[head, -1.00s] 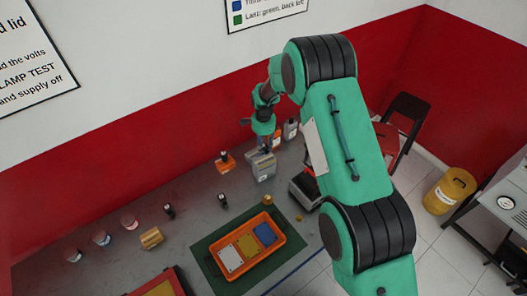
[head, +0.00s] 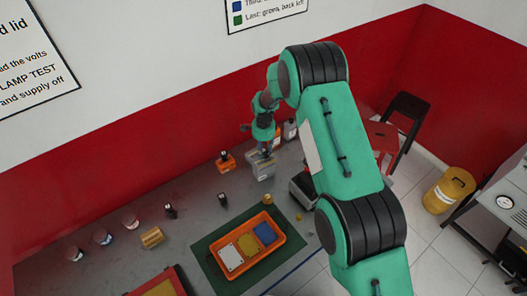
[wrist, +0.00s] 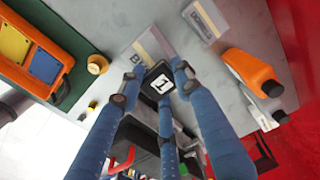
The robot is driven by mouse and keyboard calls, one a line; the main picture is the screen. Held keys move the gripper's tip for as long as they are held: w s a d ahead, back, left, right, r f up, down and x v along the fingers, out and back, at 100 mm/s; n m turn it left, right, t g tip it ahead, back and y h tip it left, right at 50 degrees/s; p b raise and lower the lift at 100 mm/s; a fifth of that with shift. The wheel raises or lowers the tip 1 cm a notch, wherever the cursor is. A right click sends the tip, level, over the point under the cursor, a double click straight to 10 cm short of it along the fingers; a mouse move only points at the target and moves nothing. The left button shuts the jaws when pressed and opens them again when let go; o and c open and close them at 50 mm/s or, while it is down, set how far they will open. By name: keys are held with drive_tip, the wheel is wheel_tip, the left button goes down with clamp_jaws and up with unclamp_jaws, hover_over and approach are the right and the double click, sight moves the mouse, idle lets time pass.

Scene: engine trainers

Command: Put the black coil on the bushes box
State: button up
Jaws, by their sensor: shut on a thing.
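My gripper (wrist: 152,80) is shut on the black coil (wrist: 160,84), a dark block with a white label marked 1, seen between the blue fingers in the wrist view. The grey bushes box (wrist: 150,46), with a pale label of which only a B reads clearly, lies just beyond the coil and is partly hidden by it and the fingers. In the head view my gripper (head: 265,148) is over the top of the grey box (head: 261,170). Whether the coil touches the box, I cannot tell.
An orange block with a dark top (head: 226,162) stands left of the box. Bottles (head: 290,129) stand behind it to the right. An orange tray (head: 232,276) with coloured plates lies on a green mat in front. Another labelled box (wrist: 206,20) shows in the wrist view.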

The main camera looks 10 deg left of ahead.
sight(264, 151)
drive_tip(key=o, duration=1.3)
drive_tip(key=shift+c, duration=0.2)
wheel_tip(264, 151, up, 12)
drive_tip(key=b, duration=0.2)
drive_tip(key=shift+r, duration=0.2)
